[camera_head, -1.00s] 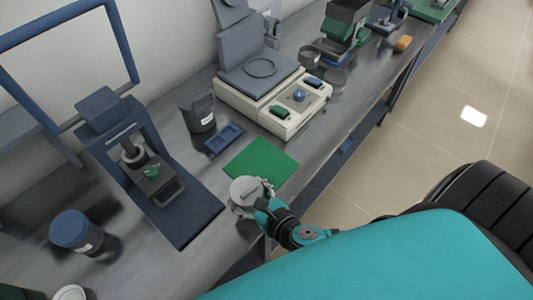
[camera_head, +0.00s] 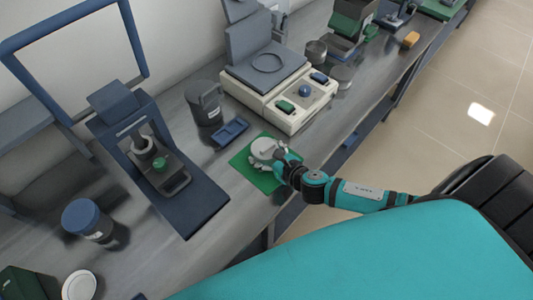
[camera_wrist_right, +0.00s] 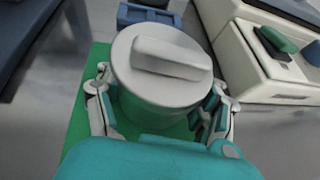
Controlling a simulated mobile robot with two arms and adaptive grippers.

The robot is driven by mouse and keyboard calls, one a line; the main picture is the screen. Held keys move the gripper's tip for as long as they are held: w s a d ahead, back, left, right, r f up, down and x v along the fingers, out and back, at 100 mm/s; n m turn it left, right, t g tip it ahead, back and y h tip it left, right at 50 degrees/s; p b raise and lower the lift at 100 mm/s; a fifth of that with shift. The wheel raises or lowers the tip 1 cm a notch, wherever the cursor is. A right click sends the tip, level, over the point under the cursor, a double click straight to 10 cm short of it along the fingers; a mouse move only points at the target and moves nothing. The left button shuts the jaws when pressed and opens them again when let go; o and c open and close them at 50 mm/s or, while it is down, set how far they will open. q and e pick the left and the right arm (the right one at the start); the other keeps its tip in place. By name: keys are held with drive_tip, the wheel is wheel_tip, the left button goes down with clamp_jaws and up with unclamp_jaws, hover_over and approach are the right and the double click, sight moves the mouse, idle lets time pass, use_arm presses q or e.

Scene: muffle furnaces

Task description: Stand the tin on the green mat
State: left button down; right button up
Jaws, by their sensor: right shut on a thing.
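I cannot tell whether the tin's base touches the mat. My left gripper is not in view.
A blue tray (camera_head: 230,132) and a dark grey mug-like container (camera_head: 204,104) stand behind the mat. A cream balance (camera_head: 290,104) is to the right. A dark blue press-like device (camera_head: 165,185) is to the left. The bench front edge is close.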

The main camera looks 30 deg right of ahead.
drive_tip(key=shift+f, duration=0.15)
drive_tip(key=o, duration=1.3)
drive_tip(key=shift+s+r, duration=0.1)
drive_tip(key=shift+r, duration=0.1)
drive_tip(key=b+v, duration=0.1)
drive_tip(key=v, duration=0.9)
drive_tip(key=shift+s+d, duration=0.1)
drive_tip(key=shift+s, duration=0.25)
drive_tip(key=shift+s+r, duration=0.35)
drive_tip(key=shift+s, duration=0.05)
